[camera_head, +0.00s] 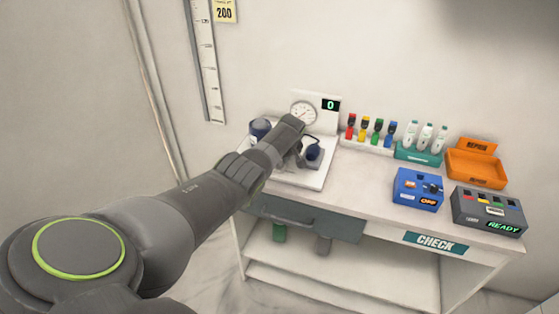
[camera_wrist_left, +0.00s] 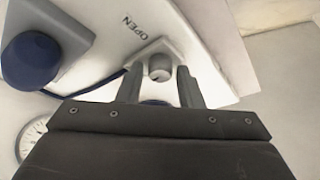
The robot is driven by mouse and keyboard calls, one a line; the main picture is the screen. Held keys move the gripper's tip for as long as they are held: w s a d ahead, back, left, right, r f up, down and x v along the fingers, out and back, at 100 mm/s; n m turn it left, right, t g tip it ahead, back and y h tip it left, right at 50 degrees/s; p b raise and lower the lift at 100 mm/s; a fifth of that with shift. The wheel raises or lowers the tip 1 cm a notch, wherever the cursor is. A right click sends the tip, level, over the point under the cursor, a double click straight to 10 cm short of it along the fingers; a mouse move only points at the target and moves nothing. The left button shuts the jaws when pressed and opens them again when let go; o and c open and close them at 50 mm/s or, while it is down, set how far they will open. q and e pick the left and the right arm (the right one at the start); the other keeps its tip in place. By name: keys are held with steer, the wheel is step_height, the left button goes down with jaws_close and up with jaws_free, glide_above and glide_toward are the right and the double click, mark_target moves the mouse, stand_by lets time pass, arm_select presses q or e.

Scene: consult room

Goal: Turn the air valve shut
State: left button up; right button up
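The air valve (camera_wrist_left: 160,66) is a small grey round knob on a white mount, next to the printed word OPEN, in the left wrist view. My left gripper (camera_wrist_left: 158,78) is open, one finger to each side of the knob with a visible gap on both sides. Whether the tips reach past the knob I cannot tell. In the head view my left gripper (camera_head: 297,152) is over the white board (camera_head: 290,178) and hides the valve. A dark blue bulb (camera_head: 313,151) is beside it; it also shows in the wrist view (camera_wrist_left: 32,60). My right gripper is not in view.
A dial gauge (camera_head: 303,112) and a display reading 0 (camera_head: 330,105) stand behind. To the right on the table (camera_head: 365,195) are coloured-top vials (camera_head: 364,130), white bottles (camera_head: 426,137), an orange tray (camera_head: 475,168), a blue box (camera_head: 417,188) and a grey READY box (camera_head: 488,211).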

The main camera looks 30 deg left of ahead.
arm_select(q)
steer(key=shift+o, duration=0.8)
steer(key=shift+r, duration=0.15)
steer(key=shift+d+r+p, duration=0.2)
steer(key=shift+r+p, duration=0.2)
steer(key=shift+r, duration=0.1)
steer(key=p+v, duration=0.1)
steer(key=v, duration=0.4)
step_height(320, 180, up, 10)
steer(key=b, duration=0.2)
glide_above(283, 174)
steer(key=s+d, duration=0.2)
steer(key=d, duration=0.2)
steer(key=shift+s+a+r, duration=0.1)
steer(key=shift+s+a, duration=0.05)
steer(key=shift+s, duration=0.05)
